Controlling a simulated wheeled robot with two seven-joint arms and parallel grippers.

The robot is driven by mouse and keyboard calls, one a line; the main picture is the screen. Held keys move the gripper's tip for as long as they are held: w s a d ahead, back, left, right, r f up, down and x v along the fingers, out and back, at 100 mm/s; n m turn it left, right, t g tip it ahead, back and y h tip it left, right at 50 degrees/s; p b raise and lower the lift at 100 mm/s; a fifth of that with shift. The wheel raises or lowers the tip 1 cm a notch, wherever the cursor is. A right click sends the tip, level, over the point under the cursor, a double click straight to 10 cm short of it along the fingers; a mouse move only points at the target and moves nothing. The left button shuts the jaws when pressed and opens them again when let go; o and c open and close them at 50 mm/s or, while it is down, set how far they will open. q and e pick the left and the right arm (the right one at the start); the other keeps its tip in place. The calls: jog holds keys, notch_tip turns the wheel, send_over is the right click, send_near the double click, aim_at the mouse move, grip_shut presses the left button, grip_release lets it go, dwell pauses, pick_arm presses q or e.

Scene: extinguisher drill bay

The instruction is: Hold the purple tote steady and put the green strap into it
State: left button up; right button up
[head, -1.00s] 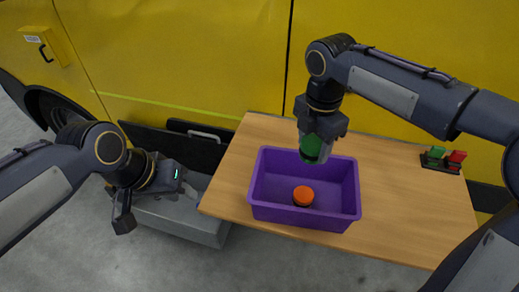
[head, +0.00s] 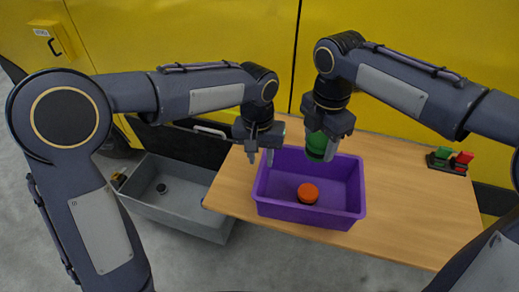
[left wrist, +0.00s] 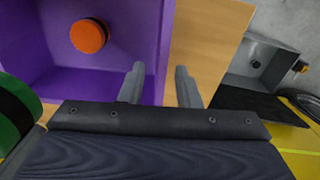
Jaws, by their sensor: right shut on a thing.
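The purple tote (head: 300,214) stands on the wooden table. My right gripper (head: 325,136) is shut on the green strap (head: 317,147), a rolled green piece with a dark band, and holds it above the tote's back part. The strap also shows at the left edge of the left wrist view (left wrist: 14,118). My left gripper (head: 261,156) is open at the tote's back left corner. In the left wrist view its fingers (left wrist: 160,88) point along either side of the tote's side wall, one over the inside, one over the table. Contact with the wall cannot be told.
An orange-topped round thing (head: 308,193) sits inside the tote. A grey bin (head: 190,218) with a small black thing in it stands on the floor left of the table (head: 420,215). A black rack with green and red pieces (head: 450,160) is at the right. A yellow vehicle is behind.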

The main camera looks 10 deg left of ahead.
aim_at(262, 180)
pick_arm(q)
jog(key=f, duration=1)
jog(key=shift+d, duration=0.25)
grip_shut()
